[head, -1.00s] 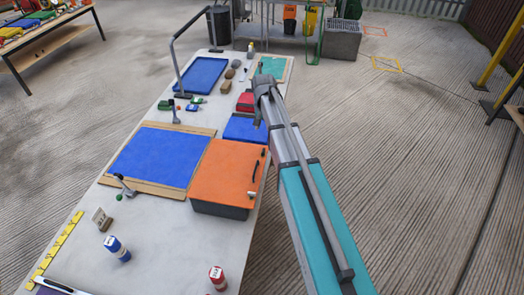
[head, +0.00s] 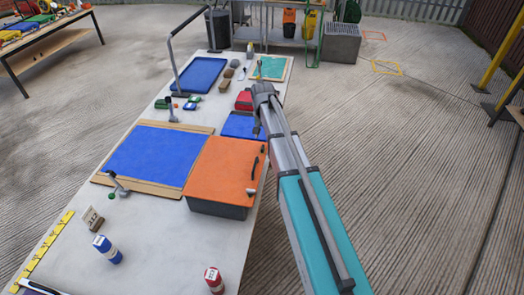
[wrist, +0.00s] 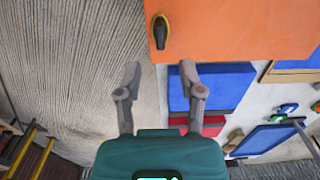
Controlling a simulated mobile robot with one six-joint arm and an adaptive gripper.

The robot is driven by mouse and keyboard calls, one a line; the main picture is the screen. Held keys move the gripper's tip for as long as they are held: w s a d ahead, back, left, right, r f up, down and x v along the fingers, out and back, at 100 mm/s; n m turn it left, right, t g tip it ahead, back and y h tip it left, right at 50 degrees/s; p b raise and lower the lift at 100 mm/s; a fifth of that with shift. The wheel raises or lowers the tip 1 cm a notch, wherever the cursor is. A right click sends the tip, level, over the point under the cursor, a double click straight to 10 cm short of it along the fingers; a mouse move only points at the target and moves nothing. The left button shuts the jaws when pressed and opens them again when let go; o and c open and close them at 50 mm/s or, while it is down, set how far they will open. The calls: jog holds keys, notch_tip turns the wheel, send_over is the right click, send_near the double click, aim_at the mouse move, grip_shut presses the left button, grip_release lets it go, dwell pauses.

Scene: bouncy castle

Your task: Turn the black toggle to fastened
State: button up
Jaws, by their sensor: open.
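A small dark toggle (wrist: 161,32) with a yellowish rim sits on the orange lid (wrist: 225,28) in the wrist view, near the lid's edge. In the head view it appears as a small dark piece (head: 263,149) at the far right corner of the orange-lidded case (head: 222,165). My gripper (wrist: 160,70) is open and empty, its two fingers spread apart in the wrist view. The toggle lies ahead of the gap between the fingertips, apart from them. In the head view my arm reaches along the table's right edge, and its fingers are hard to make out.
A black handle (head: 256,165) and a pale-and-black fitting (head: 251,191) are on the same orange lid. A blue box (head: 240,126) and a red box (head: 244,100) stand beyond the case. Open concrete floor (head: 410,150) lies right of the table.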

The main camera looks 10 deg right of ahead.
aim_at(263, 147)
jog(key=shift+f+b, duration=3.15)
jog(key=shift+f, duration=0.25)
grip_shut()
